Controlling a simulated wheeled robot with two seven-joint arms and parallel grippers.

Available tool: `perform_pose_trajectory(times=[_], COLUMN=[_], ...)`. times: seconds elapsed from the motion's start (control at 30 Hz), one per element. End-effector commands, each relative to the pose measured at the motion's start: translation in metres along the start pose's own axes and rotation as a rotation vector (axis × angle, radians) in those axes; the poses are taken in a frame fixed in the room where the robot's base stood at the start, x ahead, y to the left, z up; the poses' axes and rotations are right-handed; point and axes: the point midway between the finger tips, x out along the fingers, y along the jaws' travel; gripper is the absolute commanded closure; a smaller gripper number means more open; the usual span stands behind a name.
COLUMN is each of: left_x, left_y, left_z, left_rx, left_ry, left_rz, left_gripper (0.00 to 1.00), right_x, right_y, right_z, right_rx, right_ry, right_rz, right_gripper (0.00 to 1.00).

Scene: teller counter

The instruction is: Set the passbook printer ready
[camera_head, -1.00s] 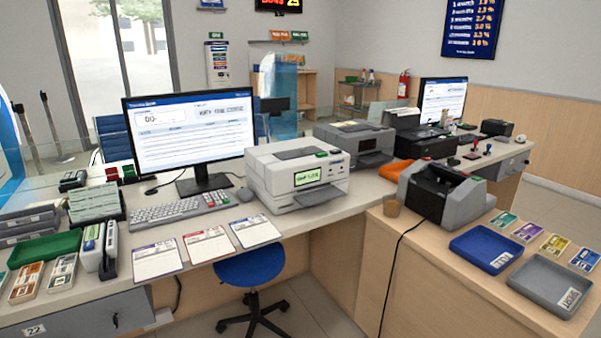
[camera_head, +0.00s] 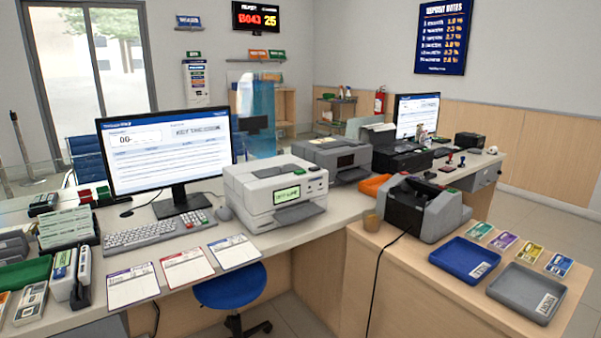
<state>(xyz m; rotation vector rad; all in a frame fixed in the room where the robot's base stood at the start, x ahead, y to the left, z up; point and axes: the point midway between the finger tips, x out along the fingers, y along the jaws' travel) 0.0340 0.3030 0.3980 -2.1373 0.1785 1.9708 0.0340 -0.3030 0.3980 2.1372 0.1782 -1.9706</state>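A white and grey printer with a small lit green display (camera_head: 275,192) stands on the counter to the right of the monitor; it looks like the passbook printer. Its lid looks closed, and a dark slot shows low on its front. The text on its display is too small to read. Neither of my grippers shows in this view.
A keyboard (camera_head: 160,229) and monitor (camera_head: 168,150) stand left of the printer. A second grey printer (camera_head: 332,158) is behind it. A note counter (camera_head: 420,207), blue tray (camera_head: 462,265) and grey tray (camera_head: 526,291) occupy the right counter. A blue stool (camera_head: 230,287) stands below.

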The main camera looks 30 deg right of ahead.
Motion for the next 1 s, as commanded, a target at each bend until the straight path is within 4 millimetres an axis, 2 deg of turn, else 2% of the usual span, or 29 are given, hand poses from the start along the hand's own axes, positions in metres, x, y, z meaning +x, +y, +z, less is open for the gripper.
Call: perform_pose_trajectory(times=[0.03, 0.23, 1.0], left_x=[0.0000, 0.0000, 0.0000], left_y=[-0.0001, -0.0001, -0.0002], left_z=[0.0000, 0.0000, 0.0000], left_rx=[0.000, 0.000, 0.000], left_ry=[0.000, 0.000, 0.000], left_rz=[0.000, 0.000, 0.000], left_gripper=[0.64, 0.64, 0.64], right_x=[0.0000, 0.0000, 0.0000], right_y=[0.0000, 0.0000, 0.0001], right_z=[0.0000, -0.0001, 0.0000], right_rx=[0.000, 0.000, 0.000], right_ry=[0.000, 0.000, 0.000], right_rz=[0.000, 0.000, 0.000], right_gripper=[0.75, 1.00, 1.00])
